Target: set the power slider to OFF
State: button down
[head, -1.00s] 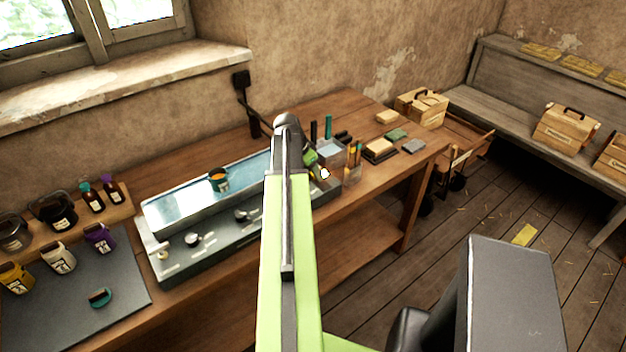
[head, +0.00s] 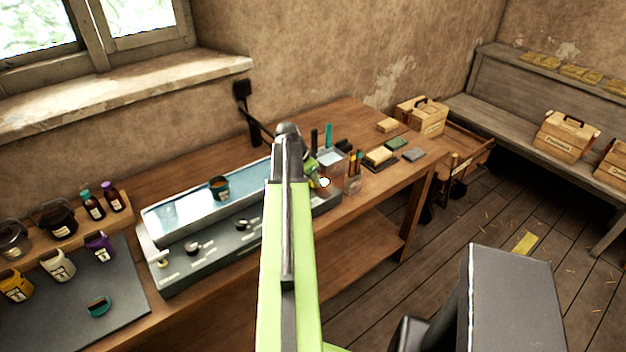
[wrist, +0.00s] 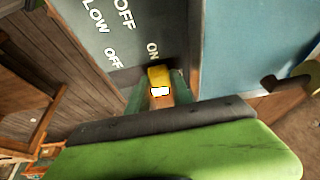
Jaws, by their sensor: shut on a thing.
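The power slider's yellow knob (wrist: 158,75) shows in the wrist view beside the printed word ON, on the dark grey panel (wrist: 125,52). My gripper (wrist: 159,92) is shut on the yellow knob, with one finger on each side of it. Printed words OFF and LOW are farther left on the panel. In the head view the long grey unit (head: 215,252) with its light blue top lies on the bench. My arm hides the right part of the panel there, and I cannot make out the slider.
Pen holders (head: 354,183), sponges (head: 380,156) and a wooden box (head: 428,117) are to the right. Jars and bottles (head: 93,205) stand at the left. The wooden bench (head: 165,180) has bare wood behind the unit.

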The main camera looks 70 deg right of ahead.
aim_at(327, 195)
dwell(0.8)
jog(key=s+a, duration=0.2)
jog(key=s, duration=0.1)
jog(key=s+a, duration=0.1)
jog(key=s, duration=0.1)
jog(key=shift+a, duration=0.15)
jog(key=c, duration=1.1)
grip_release()
jog(key=shift+s, duration=0.1)
